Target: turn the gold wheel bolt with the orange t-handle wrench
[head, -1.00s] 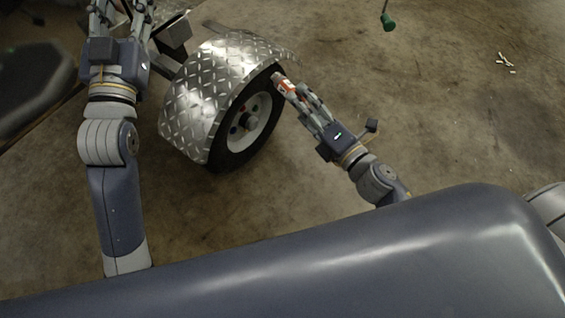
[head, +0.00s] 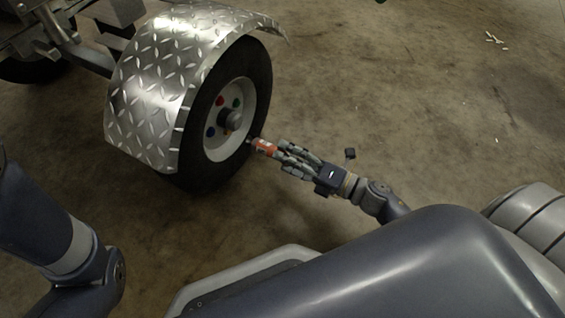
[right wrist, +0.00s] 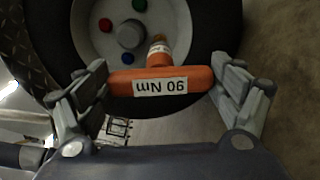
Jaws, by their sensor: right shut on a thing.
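The orange t-handle wrench (head: 264,146) is in my right gripper (head: 277,150), its tip towards the wheel's rim. The wrench's shaft points at the wheel. The gold wheel bolt (right wrist: 158,39) shows just beyond the shaft's end, mostly hidden. In the head view the tip looks apart from the gold bolt (head: 226,133). My left gripper is out of view.
The wheel (head: 257,100) has a grey hub (head: 235,118) with red (head: 220,101), green (head: 237,102) and blue (head: 210,132) bolts around it. A diamond-plate fender (head: 150,95) covers its top and left.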

